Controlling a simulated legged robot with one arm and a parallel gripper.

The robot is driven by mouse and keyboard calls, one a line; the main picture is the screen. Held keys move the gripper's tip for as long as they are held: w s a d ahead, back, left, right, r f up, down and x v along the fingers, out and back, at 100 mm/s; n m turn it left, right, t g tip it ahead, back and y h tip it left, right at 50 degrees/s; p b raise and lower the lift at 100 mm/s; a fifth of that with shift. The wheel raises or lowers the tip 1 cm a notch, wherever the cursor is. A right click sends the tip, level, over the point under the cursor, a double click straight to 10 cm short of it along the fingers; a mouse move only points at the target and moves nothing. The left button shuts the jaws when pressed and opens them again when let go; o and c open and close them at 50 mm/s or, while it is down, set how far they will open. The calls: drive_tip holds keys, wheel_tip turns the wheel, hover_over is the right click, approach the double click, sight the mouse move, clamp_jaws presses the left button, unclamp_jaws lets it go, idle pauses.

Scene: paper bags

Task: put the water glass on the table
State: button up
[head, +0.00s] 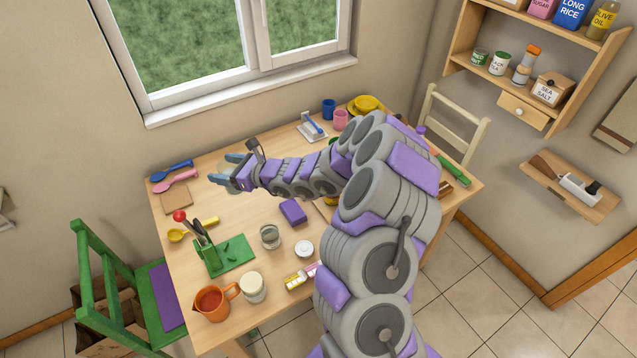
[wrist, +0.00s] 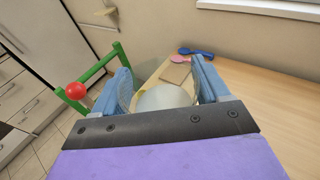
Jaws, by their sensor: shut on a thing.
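My gripper (head: 226,171) is over the far left part of the wooden table (head: 240,212). It is shut on a clear water glass, which shows between the two blue fingers in the wrist view (wrist: 165,97). In the head view the glass is mostly hidden by the fingers. I cannot tell whether its base touches the table. The wrist view also shows the bare tabletop (wrist: 275,105) to the right of the fingers.
Left of my gripper lie a blue spoon (head: 172,170), a pink spoon (head: 176,181) and a brown board (head: 175,200). Nearer are a green board (head: 237,250), a glass jar (head: 270,237), a purple sponge (head: 293,211) and an orange pitcher (head: 212,303). A green chair (head: 95,270) stands at the left.

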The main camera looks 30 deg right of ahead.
sight(233, 169)
drive_tip(key=w+f+m+t+h, duration=0.1)
drive_tip(key=w+d+f+m+t+h, duration=0.1)
drive_tip(key=w, duration=0.1)
drive_tip(key=shift+w+f+h, duration=0.1)
drive_tip(key=shift+f+h, duration=0.2)
drive_tip(key=shift+f, duration=0.1)
drive_tip(key=d+f+m+t+h, duration=0.1)
drive_tip(key=d+f+m+h, duration=0.3)
drive_tip(key=f, duration=0.4)
drive_tip(key=d+f+m+h, duration=0.1)
drive_tip(key=f+m+h, duration=0.2)
drive_tip(key=f+h, duration=0.4)
drive_tip(key=shift+y, duration=0.6)
drive_tip(key=shift+w+d+f+b, duration=1.05)
drive_tip(key=shift+w+d+b, duration=0.25)
drive_tip(key=shift+d, duration=1.05)
drive_tip(key=shift+w+d+f+b, duration=1.1)
drive_tip(key=shift+w+d, duration=0.25)
drive_tip(key=shift+d, duration=0.95)
drive_tip(key=shift+w+d+f+b, duration=1)
drive_tip(key=shift+w+d+b, duration=0.3)
drive_tip(key=shift+d, duration=1.05)
drive_tip(key=shift+f, duration=0.2)
drive_tip(key=o, duration=1.2)
